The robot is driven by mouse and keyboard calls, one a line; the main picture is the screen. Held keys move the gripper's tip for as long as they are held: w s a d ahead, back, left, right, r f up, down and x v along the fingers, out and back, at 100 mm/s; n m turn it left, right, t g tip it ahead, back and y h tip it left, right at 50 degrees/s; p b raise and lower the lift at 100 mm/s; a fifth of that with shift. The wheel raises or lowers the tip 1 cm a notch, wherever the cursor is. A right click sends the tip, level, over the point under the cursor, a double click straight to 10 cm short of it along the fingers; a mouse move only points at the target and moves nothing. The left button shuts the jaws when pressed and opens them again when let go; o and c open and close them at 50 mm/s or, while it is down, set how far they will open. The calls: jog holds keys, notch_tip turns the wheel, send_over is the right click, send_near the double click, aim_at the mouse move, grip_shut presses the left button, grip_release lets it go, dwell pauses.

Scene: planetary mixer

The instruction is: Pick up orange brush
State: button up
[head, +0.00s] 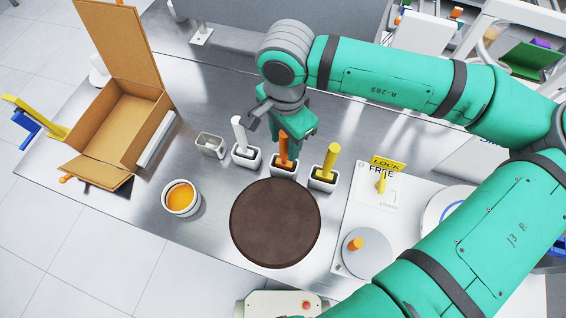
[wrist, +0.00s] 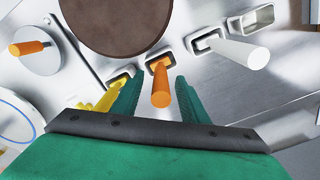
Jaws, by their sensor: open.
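The orange brush (head: 283,148) stands upright in a small white holder (head: 284,168), between a white brush (head: 240,135) and a yellow brush (head: 330,160) in like holders. In the wrist view the orange brush (wrist: 160,88) rises between the two green fingers of my gripper (wrist: 155,95). My gripper (head: 285,130) is over the orange brush's handle in the head view and hides part of it. The fingers are apart, with a gap to the handle visible on the right side. The yellow brush (wrist: 98,100) is close beside the left finger.
An empty holder (head: 210,145) stands left of the white brush. A round brown disc (head: 275,222) lies in front of the holders. A bowl of orange contents (head: 181,198), an open cardboard box (head: 122,118) and a LOCK/FREE panel (head: 370,192) are nearby.

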jog(key=shift+s+f, duration=0.1)
jog(key=shift+f, duration=0.25)
jog(key=shift+c, duration=0.5)
grip_shut()
jog(key=shift+a, duration=0.1)
jog(key=shift+r, duration=0.1)
